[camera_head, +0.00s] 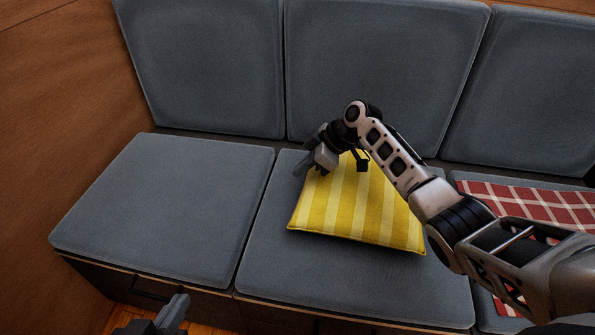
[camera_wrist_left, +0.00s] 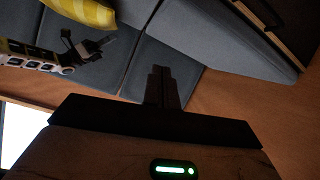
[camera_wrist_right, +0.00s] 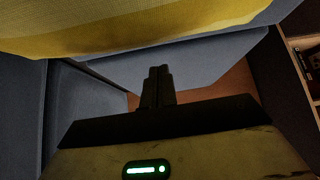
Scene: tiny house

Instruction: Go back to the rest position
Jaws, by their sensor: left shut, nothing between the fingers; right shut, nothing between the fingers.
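My right arm reaches in from the right in the head view, over a yellow striped pillow on the grey sofa. My right gripper (camera_head: 304,165) is shut and empty at the pillow's left upper side. In the right wrist view its closed fingers (camera_wrist_right: 158,88) show below the yellow pillow (camera_wrist_right: 120,25). I cannot tell whether they touch it. My left gripper (camera_head: 174,312) is shut and empty low in the head view, in front of the sofa's front edge. Its closed fingers (camera_wrist_left: 162,88) show in the left wrist view. The pillow (camera_head: 355,212) rests on the middle seat cushion.
The sofa has grey seat cushions (camera_head: 165,205) and back cushions (camera_head: 205,65). A red checked cloth (camera_head: 520,203) lies on the right seat. A wooden wall (camera_head: 60,90) closes off the left side. The left seat cushion is bare.

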